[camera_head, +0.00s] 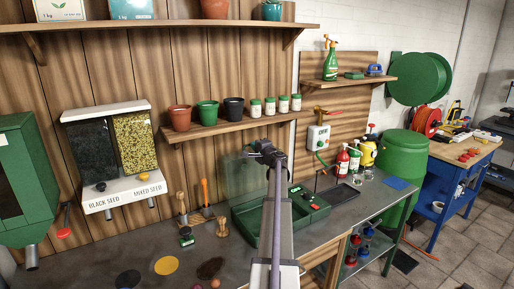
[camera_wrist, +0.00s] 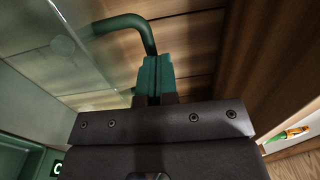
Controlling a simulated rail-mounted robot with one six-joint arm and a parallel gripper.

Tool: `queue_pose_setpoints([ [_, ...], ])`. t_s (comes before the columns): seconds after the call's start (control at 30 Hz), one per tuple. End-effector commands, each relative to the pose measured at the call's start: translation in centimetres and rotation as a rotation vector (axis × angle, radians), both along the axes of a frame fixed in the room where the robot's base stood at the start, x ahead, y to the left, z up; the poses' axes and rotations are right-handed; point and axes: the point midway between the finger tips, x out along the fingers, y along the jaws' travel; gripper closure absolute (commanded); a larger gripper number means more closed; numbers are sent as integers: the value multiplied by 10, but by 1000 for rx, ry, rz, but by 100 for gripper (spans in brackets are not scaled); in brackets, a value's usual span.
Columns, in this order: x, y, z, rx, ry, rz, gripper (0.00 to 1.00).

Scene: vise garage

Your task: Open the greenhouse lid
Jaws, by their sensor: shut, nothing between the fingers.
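The greenhouse is a dark green tray (camera_head: 245,222) on the workbench, with a small control panel at its right end. Its clear lid (camera_head: 243,172) stands raised, roughly upright, at the back of the tray. In the wrist view the clear lid pane (camera_wrist: 75,60) fills the upper left. A dark green curved handle bar (camera_wrist: 125,22) runs from it and bends down towards my fingertips. My gripper (camera_wrist: 155,62) is shut and empty, close beside the bend of the handle; I cannot tell if they touch. In the head view my gripper (camera_head: 265,150) is by the lid's upper right part.
A shelf with pots and jars (camera_head: 230,125) is on the wall just behind and above my gripper. Seed dispensers (camera_head: 110,155) hang further left.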

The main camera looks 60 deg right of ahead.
Motion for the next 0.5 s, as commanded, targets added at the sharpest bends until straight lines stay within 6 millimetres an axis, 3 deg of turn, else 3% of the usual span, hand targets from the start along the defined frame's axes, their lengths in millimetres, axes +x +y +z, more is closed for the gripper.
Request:
queue_pose_setpoints([
  [0.13, -6, 5, 3, 0, 0, 1, 100],
  [0.27, -24, 21, 11, 0, 0, 7, 100],
  [0.5, -83, 51, 28, 1, 0, 9, 100],
])
